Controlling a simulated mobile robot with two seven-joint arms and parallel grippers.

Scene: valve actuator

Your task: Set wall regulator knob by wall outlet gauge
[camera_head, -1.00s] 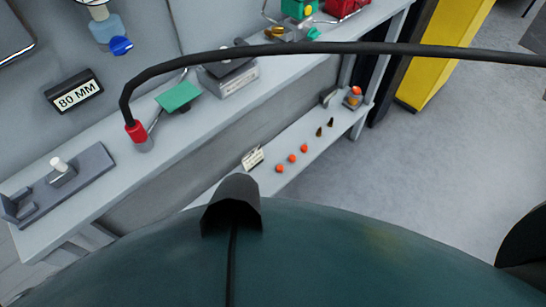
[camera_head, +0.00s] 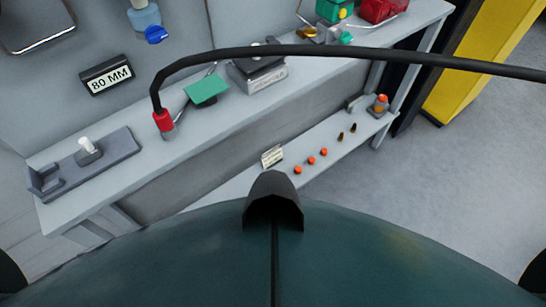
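The wall regulator shows only in part at the top left of the head view: a light-blue body (camera_head: 144,18) with a blue knob (camera_head: 157,35) below it. Its upper part and any gauge face are cut off by the top edge of the picture. Neither of my grippers is in view.
A grey workbench (camera_head: 210,125) runs diagonally below the wall, with a green plate (camera_head: 206,90), a red hose end (camera_head: 163,120) and a grey fixture (camera_head: 110,158) on it. A black hose (camera_head: 350,48) arcs across. An "80 MM" sign (camera_head: 107,76) stands behind. Clear floor lies right.

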